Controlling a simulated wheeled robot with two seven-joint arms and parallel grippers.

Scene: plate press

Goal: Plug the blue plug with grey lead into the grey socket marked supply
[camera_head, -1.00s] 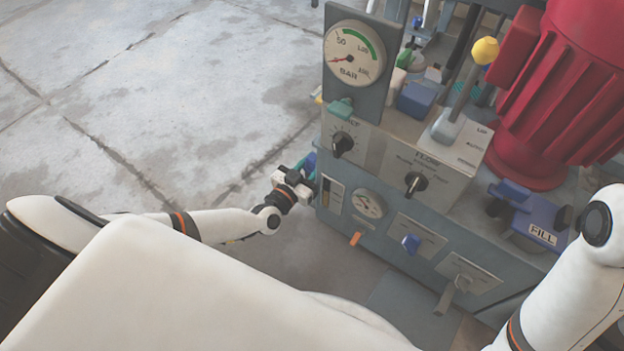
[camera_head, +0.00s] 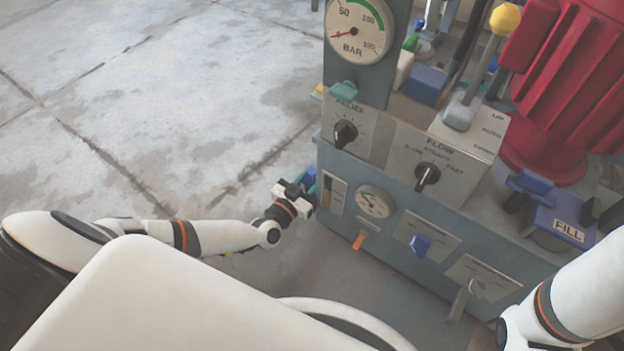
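My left gripper (camera_head: 297,195) is at the lower left corner of the grey press console. A small blue part (camera_head: 309,178) with a teal part beside it shows just past its fingers, on the console's left side. I cannot tell whether this blue part is the plug, or whether the fingers hold it. No grey lead can be made out. No socket marked supply can be read; that left side is turned away from me. My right arm enters at the lower right, and its gripper is out of view.
The console front (camera_head: 385,235) carries a small gauge (camera_head: 373,201), an orange lever (camera_head: 359,241), a blue handle (camera_head: 420,246) and a grey lever (camera_head: 462,300). Black knobs, a yellow-topped lever (camera_head: 506,19) and a red ribbed body (camera_head: 570,80) stand above. Bare floor (camera_head: 150,110) lies left.

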